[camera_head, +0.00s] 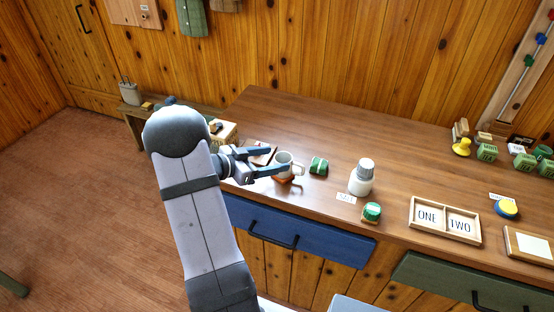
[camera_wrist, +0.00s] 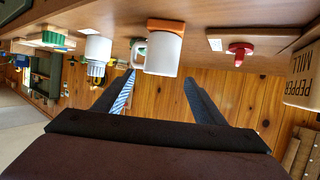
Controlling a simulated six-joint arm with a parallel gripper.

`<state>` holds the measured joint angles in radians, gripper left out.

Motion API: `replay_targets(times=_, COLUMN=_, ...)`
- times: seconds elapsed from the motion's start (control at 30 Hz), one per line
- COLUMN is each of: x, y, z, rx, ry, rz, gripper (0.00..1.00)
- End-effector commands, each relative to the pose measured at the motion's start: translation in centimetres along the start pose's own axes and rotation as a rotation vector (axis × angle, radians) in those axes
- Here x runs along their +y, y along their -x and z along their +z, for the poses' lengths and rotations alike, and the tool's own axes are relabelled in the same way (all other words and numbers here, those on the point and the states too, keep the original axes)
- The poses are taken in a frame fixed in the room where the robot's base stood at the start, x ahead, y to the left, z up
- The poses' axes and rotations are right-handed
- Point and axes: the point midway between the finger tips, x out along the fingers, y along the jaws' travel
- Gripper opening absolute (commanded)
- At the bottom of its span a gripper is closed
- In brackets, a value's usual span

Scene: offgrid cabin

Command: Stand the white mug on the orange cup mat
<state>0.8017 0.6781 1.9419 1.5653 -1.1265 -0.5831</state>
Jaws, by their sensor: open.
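The white mug (camera_head: 290,160) stands upright on the orange cup mat (camera_head: 284,180) near the front left of the wooden counter. The wrist view, which is upside down, shows the mug (camera_wrist: 164,56) with its base against the orange mat (camera_wrist: 166,25) and its handle at the left. My gripper (camera_head: 278,161) is open at the mug's left side, with the nearer finger overlapping it in the head view. In the wrist view the open fingers (camera_wrist: 160,78) point toward the mug, one on each side of its outline. Whether either finger touches it cannot be told.
A white bottle with a grey cap (camera_head: 361,180), a green block (camera_head: 319,166) and a green-topped item (camera_head: 371,212) stand to the right of the mug. A wooden ONE/TWO tray (camera_head: 414,222) lies farther right.

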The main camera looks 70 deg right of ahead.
Motion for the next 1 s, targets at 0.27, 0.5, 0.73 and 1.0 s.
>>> replay_targets(times=0.27, x=-0.2, y=5.1, z=0.1, rx=0.001, ry=-0.002, rz=-0.005, gripper=0.64)
replay_targets(times=0.5, x=-0.1, y=8.2, z=0.1, rx=0.002, ry=0.000, rz=-0.003, gripper=0.64)
replay_targets(times=0.73, x=0.0, y=9.1, z=0.0, rx=0.001, ry=0.000, rz=0.000, gripper=0.64)
replay_targets(times=1.0, x=-1.0, y=9.6, z=0.1, rx=-0.006, ry=0.001, rz=-0.051, gripper=0.64)
